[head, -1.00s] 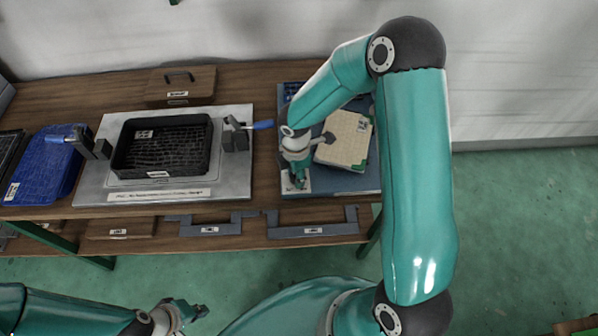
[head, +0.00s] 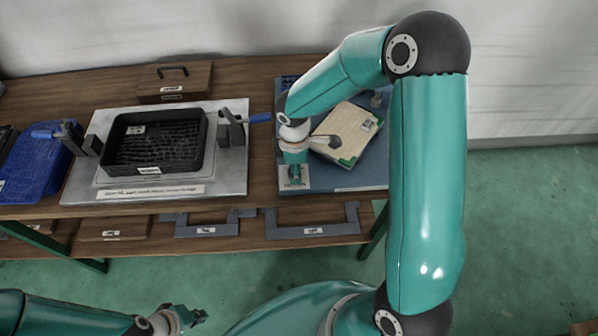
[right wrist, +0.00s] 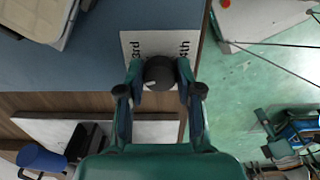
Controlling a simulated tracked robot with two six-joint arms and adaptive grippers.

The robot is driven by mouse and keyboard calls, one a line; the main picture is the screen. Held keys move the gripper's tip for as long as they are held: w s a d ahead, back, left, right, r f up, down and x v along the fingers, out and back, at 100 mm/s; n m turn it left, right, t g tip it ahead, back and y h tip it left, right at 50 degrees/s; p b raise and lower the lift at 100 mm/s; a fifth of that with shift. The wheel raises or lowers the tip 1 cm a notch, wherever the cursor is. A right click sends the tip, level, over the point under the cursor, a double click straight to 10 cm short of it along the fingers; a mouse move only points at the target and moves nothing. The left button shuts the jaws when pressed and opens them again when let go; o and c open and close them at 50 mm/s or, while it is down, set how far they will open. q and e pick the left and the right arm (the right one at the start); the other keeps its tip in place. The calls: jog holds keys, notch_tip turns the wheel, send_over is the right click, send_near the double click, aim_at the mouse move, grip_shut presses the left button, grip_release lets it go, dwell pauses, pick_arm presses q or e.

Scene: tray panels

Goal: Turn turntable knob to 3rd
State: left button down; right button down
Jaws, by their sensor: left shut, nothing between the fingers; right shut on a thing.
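The dark round knob (right wrist: 160,73) sits on a white plate (right wrist: 134,40) in the right wrist view. "3rd" shows on the plate's left and "4th" on its right. A small light mark is on the knob's lower left side. My right gripper (right wrist: 159,82) is shut on the knob, a finger on each side. In the head view my right gripper (head: 294,178) is over the white plate and hides the knob. A cream tray (head: 352,128), turned at an angle, lies on the blue panel (head: 325,181) beside it. My left gripper (head: 188,318) is shut and empty, low over the floor.
Left of the blue panel, a grey board (head: 226,180) holds a black crate (head: 112,166) and blue-handled clamps (head: 236,126). A blue bin (head: 38,174) is further left. A wooden lidded box (head: 174,88) stands behind. Grey frames (head: 312,230) lie on the lower shelf.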

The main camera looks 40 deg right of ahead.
jog(key=m+b, duration=0.2)
jog(key=m, duration=0.1)
jog(key=m+b, duration=0.1)
jog(key=b, duration=0.1)
jog(key=shift+a+f+m, duration=0.2)
jog(key=shift+f+m, duration=0.1)
jog(key=m+b, duration=0.2)
jog(key=m, duration=0.1)
jog(key=shift+r, duration=0.1)
jog(key=shift+s+r+m+b, duration=0.1)
jog(key=shift+m+b, duration=0.35)
jog(key=shift+m, duration=0.25)
jog(key=c, duration=0.8)
grip_release()
jog(key=shift+r, duration=0.1)
jog(key=shift+o, duration=0.2)
jog(key=shift+d, duration=0.1)
